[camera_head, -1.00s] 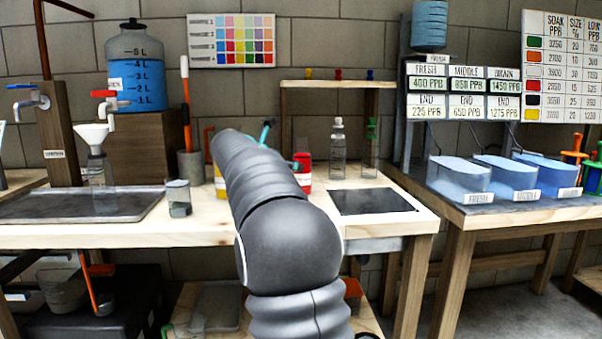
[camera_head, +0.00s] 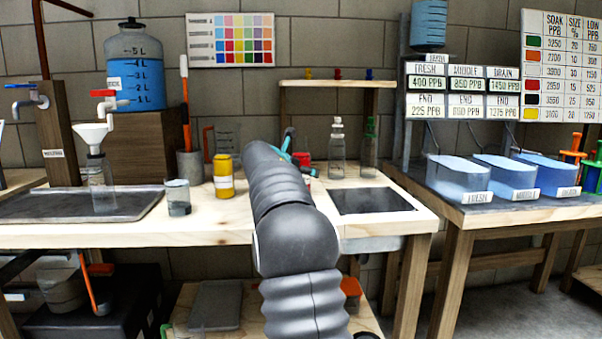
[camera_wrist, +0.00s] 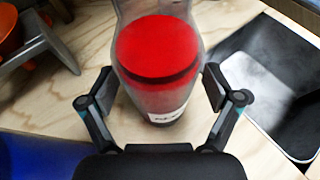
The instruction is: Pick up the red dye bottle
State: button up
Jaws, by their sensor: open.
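The red dye bottle (camera_head: 304,160) stands on the wooden bench in the head view, left of the sink and partly hidden behind my arm and gripper. In the wrist view, the bottle (camera_wrist: 160,45) is in the middle, with a bright red round part, a dark ring, clear greyish walls and a white label low down. My gripper (camera_wrist: 160,88) is open, with one finger on each side of the bottle's lower part and a visible gap at each side.
A sink (camera_head: 372,200) lies right of the bottle. Two clear bottles (camera_head: 337,150) stand behind the sink. A yellow container (camera_head: 223,177) and a glass beaker (camera_head: 178,198) stand left of my arm. A blue thing (camera_wrist: 30,158) fills the wrist view's lower left corner.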

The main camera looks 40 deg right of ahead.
jog(key=c, duration=1.4)
jog(key=shift+r, duration=0.1)
jog(key=shift+c, duration=0.8)
jog(key=shift+r, duration=0.1)
